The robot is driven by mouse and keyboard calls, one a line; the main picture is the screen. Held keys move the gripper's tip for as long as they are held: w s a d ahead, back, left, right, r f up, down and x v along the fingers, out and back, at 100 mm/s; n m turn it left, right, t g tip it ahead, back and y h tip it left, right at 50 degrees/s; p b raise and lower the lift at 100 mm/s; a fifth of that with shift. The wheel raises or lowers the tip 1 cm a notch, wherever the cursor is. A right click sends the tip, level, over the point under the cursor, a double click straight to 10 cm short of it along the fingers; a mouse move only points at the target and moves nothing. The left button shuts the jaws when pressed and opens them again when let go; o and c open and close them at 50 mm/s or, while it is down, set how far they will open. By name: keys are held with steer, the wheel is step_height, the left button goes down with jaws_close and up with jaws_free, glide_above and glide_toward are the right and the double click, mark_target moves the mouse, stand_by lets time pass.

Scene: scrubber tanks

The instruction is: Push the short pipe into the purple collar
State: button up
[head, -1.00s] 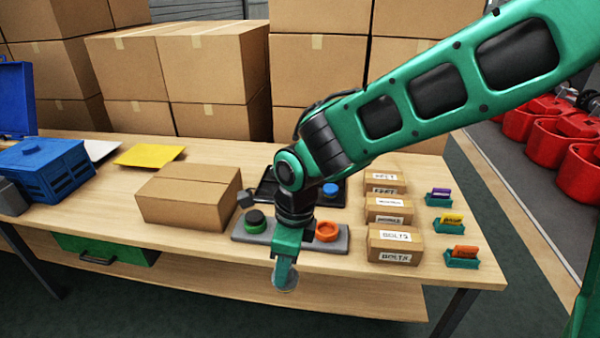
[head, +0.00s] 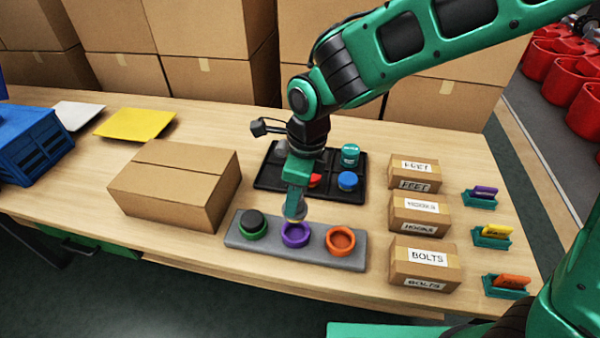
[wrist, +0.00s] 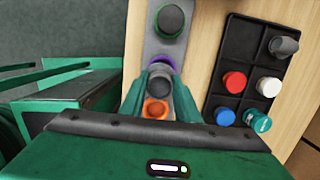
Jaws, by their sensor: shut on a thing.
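The grey block (head: 261,249) lies near the front of the table and bears three collars. The purple collar (head: 296,237) is the middle one, with its front and opening showing. My gripper (head: 298,208) points down at the collar's back edge, shut on a short grey pipe (head: 299,212). The pipe looks upright, its lower end at or just above the collar; I cannot tell whether they touch. In the wrist view the pipe (wrist: 159,83) sits between the fingers, and part of the purple collar (wrist: 163,62) shows beyond it.
The green collar (head: 252,228) at left holds a dark plug; the orange collar (head: 341,240) at right looks empty. Behind is a black tray (head: 268,181) of coloured parts. A cardboard box (head: 178,185) stands left, and labelled boxes (head: 425,262) stand right.

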steer(key=shift+w+f, duration=0.1)
steer(key=shift+w, duration=0.35)
steer(key=shift+f, duration=0.2)
steer(key=shift+d+f, duration=0.1)
steer(key=shift+f, duration=2.6)
steer(key=shift+f, duration=0.15)
steer(key=shift+f, duration=1.7)
steer(key=shift+c, duration=0.4)
steer(key=o, duration=2.1)
